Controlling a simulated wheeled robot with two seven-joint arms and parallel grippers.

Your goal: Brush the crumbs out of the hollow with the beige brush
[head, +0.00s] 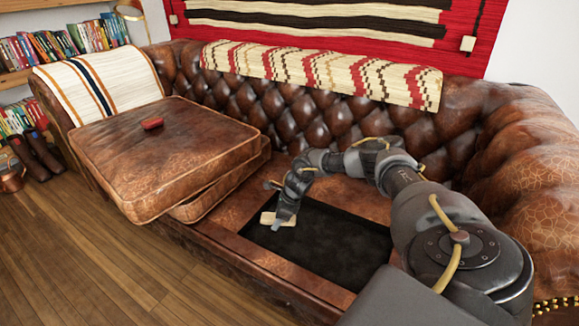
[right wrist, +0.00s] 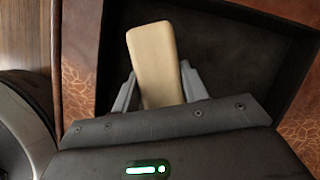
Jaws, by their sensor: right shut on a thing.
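The beige brush (head: 268,218) is in my right gripper (head: 281,217), at the left end of the dark hollow (head: 330,240) in the sofa seat. In the right wrist view the brush (right wrist: 155,65) stands between the two fingers of the gripper (right wrist: 158,88), which are shut on it. The hollow (right wrist: 240,50) fills much of that view behind the brush. Its floor is dark, and I cannot make out crumbs on it. The brush's bristles are not visible. My left gripper is not in view.
Two brown leather cushions (head: 165,150) are stacked on the left of the sofa, with a small red object (head: 152,123) on top. The tufted backrest (head: 300,110) rises behind the hollow. A wooden floor (head: 90,260) lies in front, and bookshelves (head: 40,45) stand at the left.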

